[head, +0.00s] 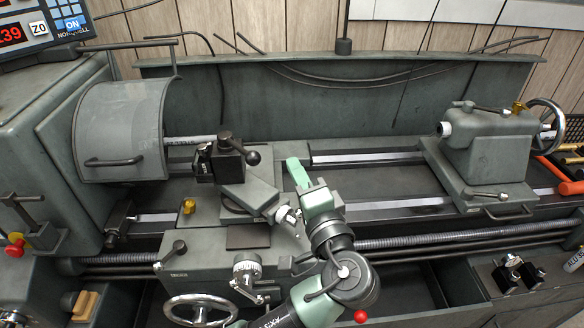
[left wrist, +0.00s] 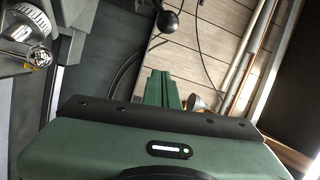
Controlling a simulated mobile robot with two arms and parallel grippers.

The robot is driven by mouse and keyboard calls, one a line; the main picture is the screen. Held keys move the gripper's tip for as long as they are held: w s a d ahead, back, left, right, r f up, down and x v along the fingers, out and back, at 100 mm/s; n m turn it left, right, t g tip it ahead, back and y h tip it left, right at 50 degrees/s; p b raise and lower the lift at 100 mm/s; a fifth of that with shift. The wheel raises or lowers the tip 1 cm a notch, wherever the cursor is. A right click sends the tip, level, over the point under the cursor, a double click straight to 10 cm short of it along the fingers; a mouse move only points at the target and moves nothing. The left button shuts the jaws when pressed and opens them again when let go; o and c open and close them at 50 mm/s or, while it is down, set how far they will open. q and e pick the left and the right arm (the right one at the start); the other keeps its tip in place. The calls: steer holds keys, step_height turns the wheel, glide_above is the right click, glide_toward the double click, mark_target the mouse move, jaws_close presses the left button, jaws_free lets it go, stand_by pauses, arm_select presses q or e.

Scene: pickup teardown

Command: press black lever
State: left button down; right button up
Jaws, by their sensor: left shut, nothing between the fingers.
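A black lever (head: 250,155) with a round ball knob sticks out to the right of the tool post (head: 222,157) on the lathe carriage. In the left wrist view a black ball knob (left wrist: 168,22) on a thin stem shows at the top, straight beyond my fingertips. My left gripper (head: 294,164) is shut and empty, its green fingers pointing up to the right of the lever, with a visible gap between them. Its shut fingers also show in the left wrist view (left wrist: 163,80). My right gripper is not in view.
The chuck guard (head: 118,130) stands to the left and the tailstock (head: 485,150) to the right. The carriage handwheel (head: 200,312) is at the lower left, near my arm. The bed rails (head: 370,156) between carriage and tailstock are clear. A back splash panel (head: 300,105) closes the rear.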

arm_select(q)
steer(key=p+x, duration=0.3)
steer(key=x, duration=0.5)
steer(key=s+a+p, duration=0.1)
steer(key=s+a+f+p, duration=0.1)
steer(key=a, duration=0.1)
steer(key=shift+s+a, duration=0.1)
steer(key=shift+s, duration=0.3)
steer(key=shift+w, duration=0.1)
